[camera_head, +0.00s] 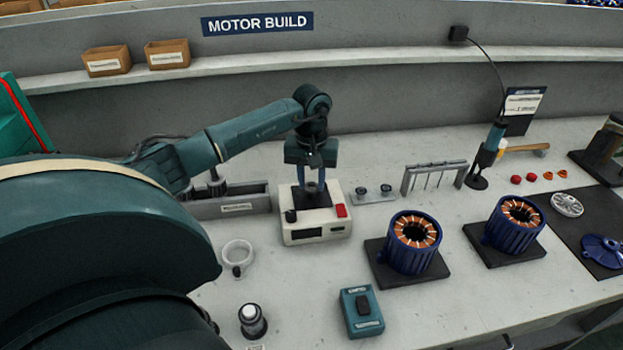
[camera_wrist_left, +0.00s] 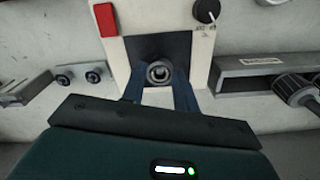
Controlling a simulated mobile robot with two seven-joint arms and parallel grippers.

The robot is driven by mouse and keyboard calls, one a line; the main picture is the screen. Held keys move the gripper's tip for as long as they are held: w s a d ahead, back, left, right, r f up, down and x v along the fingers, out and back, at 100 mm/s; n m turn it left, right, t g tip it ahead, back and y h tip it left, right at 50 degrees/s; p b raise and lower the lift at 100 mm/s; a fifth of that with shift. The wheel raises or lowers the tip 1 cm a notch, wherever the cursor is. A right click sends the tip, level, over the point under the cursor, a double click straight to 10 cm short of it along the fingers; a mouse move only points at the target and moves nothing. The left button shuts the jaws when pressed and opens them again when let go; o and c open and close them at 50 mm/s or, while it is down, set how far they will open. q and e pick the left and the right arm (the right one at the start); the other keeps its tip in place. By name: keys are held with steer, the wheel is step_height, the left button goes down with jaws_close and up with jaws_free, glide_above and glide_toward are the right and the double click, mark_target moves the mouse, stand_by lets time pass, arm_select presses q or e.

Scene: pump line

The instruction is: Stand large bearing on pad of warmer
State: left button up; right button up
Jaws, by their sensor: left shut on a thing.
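The warmer (camera_head: 316,226) is a white box with a red button, a dark knob and a dark pad (camera_head: 301,198) on top. My left gripper (camera_head: 312,184) points down over the pad, its blue fingers shut on the large bearing (camera_head: 314,187). In the left wrist view the bearing (camera_wrist_left: 159,72) is a grey ring between the fingertips (camera_wrist_left: 160,78), in front of the dark pad (camera_wrist_left: 181,46). I cannot tell whether the bearing touches the pad. My right gripper is not in view.
A small holder with two small bearings (camera_head: 374,193) stands right of the warmer, and a grey tray (camera_head: 232,206) stands left. Two copper-wound stators (camera_head: 414,243) (camera_head: 514,222) sit on dark mats further right. A teal box (camera_head: 361,312) and a white ring (camera_head: 238,254) lie in front.

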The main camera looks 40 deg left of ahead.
arm_select(q)
steer(key=o, duration=1.1)
steer(key=shift+f, duration=0.1)
step_height(320, 180, up, 2)
steer(key=shift+r+p, duration=0.2)
steer(key=shift+p, duration=0.55)
steer(key=shift+r+p, duration=1.1)
steer(key=shift+r, duration=0.8)
steer(key=shift+f, duration=0.1)
